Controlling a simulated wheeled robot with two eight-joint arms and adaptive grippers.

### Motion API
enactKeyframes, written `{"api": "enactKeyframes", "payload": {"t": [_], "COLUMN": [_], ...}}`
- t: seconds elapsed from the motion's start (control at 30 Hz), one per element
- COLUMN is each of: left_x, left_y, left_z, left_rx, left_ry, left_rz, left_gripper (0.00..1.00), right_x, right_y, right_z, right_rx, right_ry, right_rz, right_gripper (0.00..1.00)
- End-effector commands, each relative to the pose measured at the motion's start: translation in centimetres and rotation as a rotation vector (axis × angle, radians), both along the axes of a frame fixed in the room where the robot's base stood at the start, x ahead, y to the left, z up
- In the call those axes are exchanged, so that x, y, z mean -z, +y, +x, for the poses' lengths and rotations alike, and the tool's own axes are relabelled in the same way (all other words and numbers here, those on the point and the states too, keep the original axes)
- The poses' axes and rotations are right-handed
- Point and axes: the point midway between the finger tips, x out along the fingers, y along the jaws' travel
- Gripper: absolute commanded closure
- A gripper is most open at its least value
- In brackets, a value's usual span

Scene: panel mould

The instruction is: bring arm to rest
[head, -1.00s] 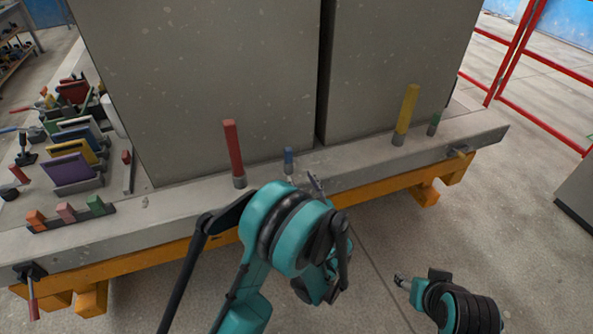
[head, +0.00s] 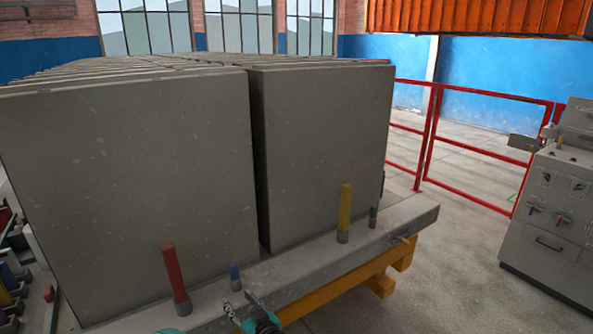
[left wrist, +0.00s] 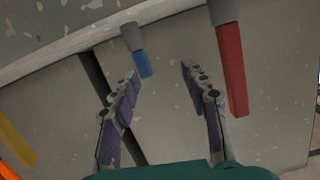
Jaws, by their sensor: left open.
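My left gripper (head: 240,302) shows at the bottom of the head view, in front of the mould's front ledge, with its fingers spread and nothing between them. In the left wrist view its two purple-grey fingers (left wrist: 160,72) stand apart. A short blue peg (head: 235,277) on the ledge is just beyond the fingers; in the left wrist view the blue peg (left wrist: 142,63) shows near the left fingertip. A tall red peg (head: 175,278) stands to the left; it also shows in the left wrist view (left wrist: 232,70). My right gripper is not in view.
Two rows of tall grey panels (head: 130,190) stand on the mould base (head: 330,262) with its orange frame. A control cabinet (head: 555,215) and red railing (head: 430,150) are at right.

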Motion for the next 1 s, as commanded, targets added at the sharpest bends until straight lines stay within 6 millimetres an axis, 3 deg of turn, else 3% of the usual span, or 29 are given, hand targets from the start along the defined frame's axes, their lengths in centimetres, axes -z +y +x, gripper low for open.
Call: {"api": "enactKeyframes", "payload": {"t": [0.03, 0.2, 0.4, 0.7, 0.83, 1.0], "left_x": [-0.6, -1.3, -1.7, -1.8, -1.8, -1.9], "left_y": [1.4, 4.2, 5.5, 3.5, 2.3, 1.4], "left_z": [-0.9, -4.7, -10.8, -20.2, -22.6, -23.9], "left_rx": [-0.006, 0.028, 0.137, 0.389, 0.475, 0.530], "left_ry": [0.066, 0.300, 0.515, 0.679, 0.689, 0.688], "left_rz": [-0.014, -0.069, -0.156, -0.283, -0.315, -0.331], "left_gripper": [0.54, 0.54, 0.54, 0.54, 0.54, 0.54], "right_x": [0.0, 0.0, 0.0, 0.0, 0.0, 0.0], "right_y": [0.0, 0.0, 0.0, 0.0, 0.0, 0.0], "right_z": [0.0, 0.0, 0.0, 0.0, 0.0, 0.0], "right_rx": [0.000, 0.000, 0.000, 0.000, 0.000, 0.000], "right_ry": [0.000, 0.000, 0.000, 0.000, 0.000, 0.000], "right_rz": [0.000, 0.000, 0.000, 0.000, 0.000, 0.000], "right_gripper": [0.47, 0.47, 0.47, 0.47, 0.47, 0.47]}}
